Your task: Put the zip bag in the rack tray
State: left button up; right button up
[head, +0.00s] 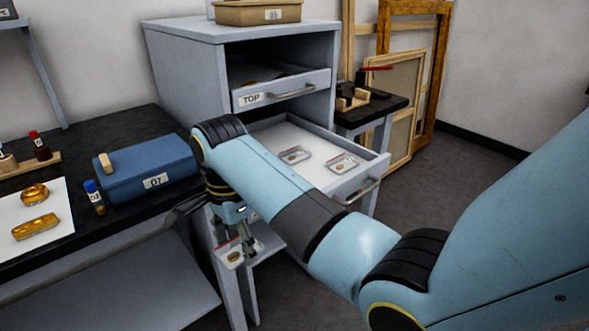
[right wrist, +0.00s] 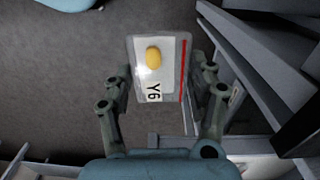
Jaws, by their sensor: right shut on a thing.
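The zip bag (head: 236,257) is clear with a red zip strip, a white card marked Y6 and a small gold fragment. It also shows close up in the right wrist view (right wrist: 143,75). My right gripper (head: 245,238) is shut on it, holding it in front of the grey cabinet. The floor shows beneath the bag in the right wrist view. A pale tray-like drawer (head: 320,176) is pulled out of the cabinet, with two similar bags lying in it. My right forearm crosses in front of that drawer and hides part of it. My left gripper is not in view.
A drawer labelled TOP (head: 285,92) sits above, slightly out. A tan tray (head: 257,13) stands on the cabinet. A blue box (head: 148,168), a blue-capped vial (head: 94,196) and gold pieces on white paper (head: 50,236) are on the black bench. Frames lean behind.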

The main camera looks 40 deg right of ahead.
aim_at(313, 178)
jog(key=k+l+z, duration=0.15)
jog(key=k+z, duration=0.35)
jog(key=k, duration=0.15)
jog(key=i+j+z, duration=0.25)
jog(key=j+z, duration=0.25)
jog(key=j, duration=0.2)
jog(key=i+j+z, duration=0.2)
jog(key=j, duration=0.2)
jog(key=j+z, duration=0.25)
jog(key=j, duration=0.1)
